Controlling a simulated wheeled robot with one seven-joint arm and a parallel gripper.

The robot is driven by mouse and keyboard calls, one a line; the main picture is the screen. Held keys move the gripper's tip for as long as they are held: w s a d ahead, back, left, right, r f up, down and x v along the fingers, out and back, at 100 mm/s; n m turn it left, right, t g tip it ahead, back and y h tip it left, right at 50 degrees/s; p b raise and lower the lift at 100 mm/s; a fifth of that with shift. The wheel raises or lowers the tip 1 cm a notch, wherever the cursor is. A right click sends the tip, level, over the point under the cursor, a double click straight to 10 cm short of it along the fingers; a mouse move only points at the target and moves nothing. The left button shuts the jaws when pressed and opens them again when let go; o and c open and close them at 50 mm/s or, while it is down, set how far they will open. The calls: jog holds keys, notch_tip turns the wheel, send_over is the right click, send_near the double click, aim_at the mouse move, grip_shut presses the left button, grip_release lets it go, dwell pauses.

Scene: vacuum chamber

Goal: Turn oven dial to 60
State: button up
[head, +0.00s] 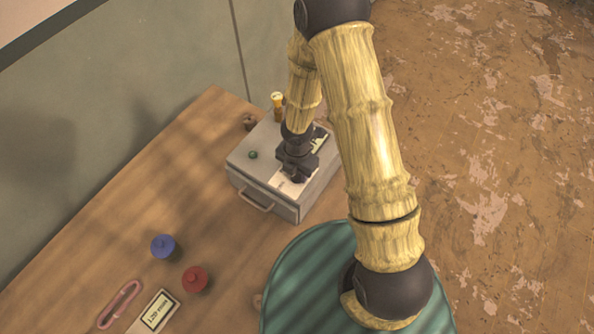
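The oven appears to be the grey metal box (246,170) on the wooden table, with a handle (256,202) on its front. A small dark green knob (252,155) sits on its top at the left. A pale plate with dark marks (285,184) lies on its top, partly covered by my gripper. My gripper (291,177) points down over this plate, at or just above the box top. It hides whatever is under it, so I cannot see a dial setting or whether the fingers hold a dial.
A yellow-topped object (277,98) stands at the box's back. A blue round piece (162,246), a red round piece (195,279), a pink loop (120,304) and a labelled card (158,311) lie on the table (110,240). A grey-green wall (110,110) rises behind.

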jog(key=shift+c, duration=0.6)
jog(key=shift+m, duration=0.4)
jog(key=m+b, duration=0.2)
jog(key=m, duration=0.3)
jog(key=shift+w, duration=0.1)
jog(key=m+b, duration=0.2)
jog(key=m, duration=0.4)
jog(key=o, duration=1)
